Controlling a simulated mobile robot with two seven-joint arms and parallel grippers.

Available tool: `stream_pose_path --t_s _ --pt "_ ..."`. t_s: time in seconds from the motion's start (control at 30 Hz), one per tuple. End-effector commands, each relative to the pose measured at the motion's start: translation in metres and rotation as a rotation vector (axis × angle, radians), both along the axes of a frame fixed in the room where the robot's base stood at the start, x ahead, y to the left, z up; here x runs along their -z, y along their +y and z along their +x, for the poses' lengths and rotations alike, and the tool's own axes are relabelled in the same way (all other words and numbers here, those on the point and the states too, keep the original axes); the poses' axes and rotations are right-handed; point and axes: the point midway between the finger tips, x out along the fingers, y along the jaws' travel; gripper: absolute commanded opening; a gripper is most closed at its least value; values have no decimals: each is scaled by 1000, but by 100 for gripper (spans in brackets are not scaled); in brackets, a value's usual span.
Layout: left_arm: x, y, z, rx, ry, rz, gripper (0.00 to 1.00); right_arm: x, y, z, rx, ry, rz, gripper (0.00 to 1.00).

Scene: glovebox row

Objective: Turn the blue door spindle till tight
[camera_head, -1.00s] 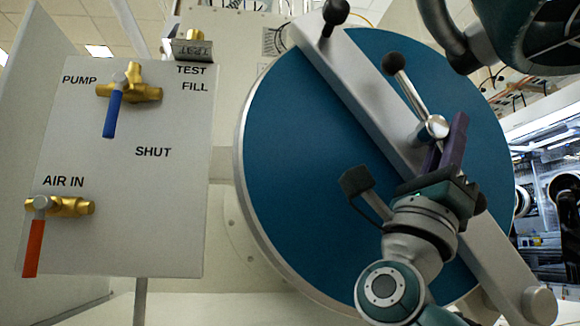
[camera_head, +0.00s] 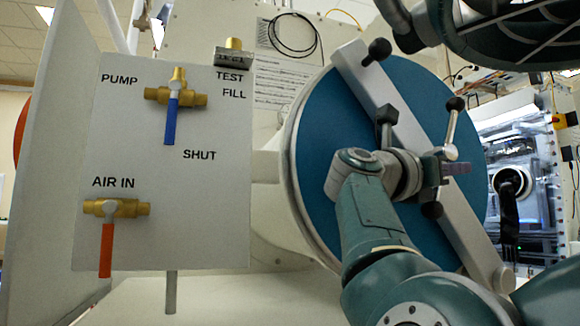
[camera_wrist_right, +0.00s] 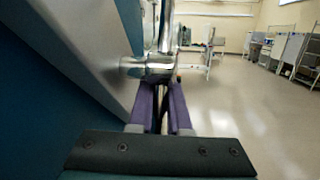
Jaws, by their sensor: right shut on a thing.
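The blue round door (camera_head: 330,150) has a grey diagonal bar (camera_head: 412,128) across it. The door spindle has a metal hub (camera_head: 450,152) and a crossbar with a black knob (camera_head: 456,104) at the top. A lower black knob (camera_head: 432,210) shows beneath the right wrist. My right gripper (camera_head: 457,168) reaches in from below, its purple fingers shut at the spindle. In the right wrist view, the purple fingers (camera_wrist_right: 160,103) close on the spindle's metal part (camera_wrist_right: 157,68). The exact contact is partly hidden. My left gripper does not show.
A white valve panel (camera_head: 215,195) stands left of the door, with a blue lever (camera_head: 171,120) and a red lever (camera_head: 106,250). A dark and teal robot part fills the upper right corner. The right wrist view shows open floor (camera_wrist_right: 235,125) at the right.

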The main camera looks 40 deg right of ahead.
Motion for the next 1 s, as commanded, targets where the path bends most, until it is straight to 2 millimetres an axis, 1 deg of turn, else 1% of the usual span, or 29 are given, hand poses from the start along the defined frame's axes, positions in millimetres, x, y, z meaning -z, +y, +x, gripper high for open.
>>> stream_pose_path --t_s 0.03,0.3,0.8,0.83,0.9,0.93,1.0 --pt "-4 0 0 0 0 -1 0 -2 1 1 -3 -8 25 0" --pt "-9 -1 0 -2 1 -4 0 1 2 1 -1 -29 103 0" --pt "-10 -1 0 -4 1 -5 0 2 2 0 2 -35 119 0" --pt "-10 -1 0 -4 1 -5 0 2 2 0 2 -35 119 18" --pt "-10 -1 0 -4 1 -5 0 2 2 0 2 -34 118 26" --pt "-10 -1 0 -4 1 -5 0 2 2 0 2 -34 118 28" --pt "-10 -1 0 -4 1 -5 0 2 2 0 2 -34 118 28"
